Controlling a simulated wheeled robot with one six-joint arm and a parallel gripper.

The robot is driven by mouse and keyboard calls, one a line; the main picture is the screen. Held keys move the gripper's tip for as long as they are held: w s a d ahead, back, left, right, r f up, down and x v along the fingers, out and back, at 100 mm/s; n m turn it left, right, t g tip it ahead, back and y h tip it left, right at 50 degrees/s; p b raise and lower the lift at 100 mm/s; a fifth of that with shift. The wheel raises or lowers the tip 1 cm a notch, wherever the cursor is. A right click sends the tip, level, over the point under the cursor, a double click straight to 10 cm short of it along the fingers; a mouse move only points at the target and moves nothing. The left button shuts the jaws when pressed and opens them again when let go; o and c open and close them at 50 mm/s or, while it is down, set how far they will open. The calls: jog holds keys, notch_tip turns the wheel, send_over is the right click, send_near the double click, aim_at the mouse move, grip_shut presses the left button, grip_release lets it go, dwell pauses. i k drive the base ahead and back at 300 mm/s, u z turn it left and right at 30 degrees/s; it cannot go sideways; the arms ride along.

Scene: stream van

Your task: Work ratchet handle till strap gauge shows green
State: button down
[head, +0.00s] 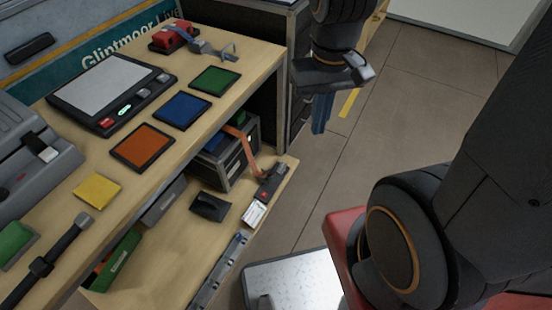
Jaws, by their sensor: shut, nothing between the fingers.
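An orange strap (243,146) runs over a dark case (238,163) on the lower shelf and down to a black ratchet (271,181) at the shelf's right edge. The ratchet's handle cannot be told apart from its body at this size. A small red mark shows on the ratchet; I cannot tell whether it is the gauge. My gripper (322,113) points down over the floor, right of the bench and beyond the ratchet in the picture. Its blue fingers are together and empty, apart from the strap and ratchet.
A white label (253,214) and a black pouch-like object (210,207) lie near the ratchet. The bench top (205,129) above holds coloured pads and a grey-screened device (112,86). A metal rail (222,270) edges the lower shelf. The floor (385,120) beside the bench is open.

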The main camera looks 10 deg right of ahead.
aim_at(271, 171)
jog(key=z, duration=0.8)
jog(key=k, duration=1.05)
jog(key=z, duration=0.9)
jog(key=k, duration=0.25)
jog(key=z, duration=0.5)
jog(key=i, duration=0.95)
jog(key=u, duration=0.4)
jog(key=i, duration=0.75)
jog(key=u, duration=1.2)
jog(key=i, duration=0.45)
jog(key=u, duration=0.55)
